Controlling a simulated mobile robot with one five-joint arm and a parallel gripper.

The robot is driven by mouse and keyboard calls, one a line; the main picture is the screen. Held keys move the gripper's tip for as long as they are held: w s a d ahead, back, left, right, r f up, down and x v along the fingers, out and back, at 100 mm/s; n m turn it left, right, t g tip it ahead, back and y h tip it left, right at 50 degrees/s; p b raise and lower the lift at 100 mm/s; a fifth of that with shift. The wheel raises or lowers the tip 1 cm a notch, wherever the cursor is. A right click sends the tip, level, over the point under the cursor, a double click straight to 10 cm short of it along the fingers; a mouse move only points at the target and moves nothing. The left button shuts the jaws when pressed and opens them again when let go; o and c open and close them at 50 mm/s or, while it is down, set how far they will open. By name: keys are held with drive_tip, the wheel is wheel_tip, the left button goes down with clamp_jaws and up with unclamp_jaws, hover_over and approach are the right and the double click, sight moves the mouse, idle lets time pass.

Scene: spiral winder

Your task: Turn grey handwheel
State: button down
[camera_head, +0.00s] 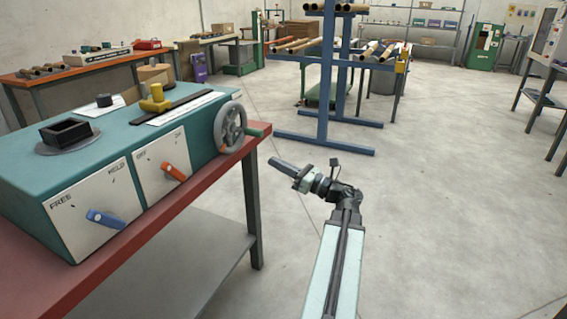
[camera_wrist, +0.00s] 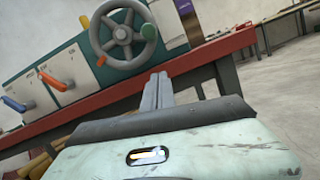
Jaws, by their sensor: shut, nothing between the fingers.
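The grey handwheel (camera_head: 230,127) is on the right end of a teal machine box (camera_head: 62,171) that stands on a red-topped bench. It has a green handle (camera_head: 258,130) on its rim. In the wrist view the handwheel (camera_wrist: 118,33) shows above and left of the fingers, with its green handle (camera_wrist: 149,32) at the right of the rim. My gripper (camera_head: 277,163) is in front of the bench's right end, to the right of and lower than the wheel, apart from it. Its fingers (camera_wrist: 158,82) are shut together and empty.
The red bench edge (camera_head: 190,188) lies between my gripper and the box. The box front has a blue lever (camera_head: 104,218) and an orange lever (camera_head: 174,171). A blue rack (camera_head: 327,90) stands behind. The floor to the right (camera_head: 450,200) is clear.

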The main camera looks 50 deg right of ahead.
drive_tip(key=w+r+p, duration=0.4)
drive_tip(key=r, duration=0.1)
drive_tip(key=shift+w+p, duration=0.35)
drive_tip(key=shift+w+a+r, duration=0.1)
drive_tip(key=shift+r, duration=0.05)
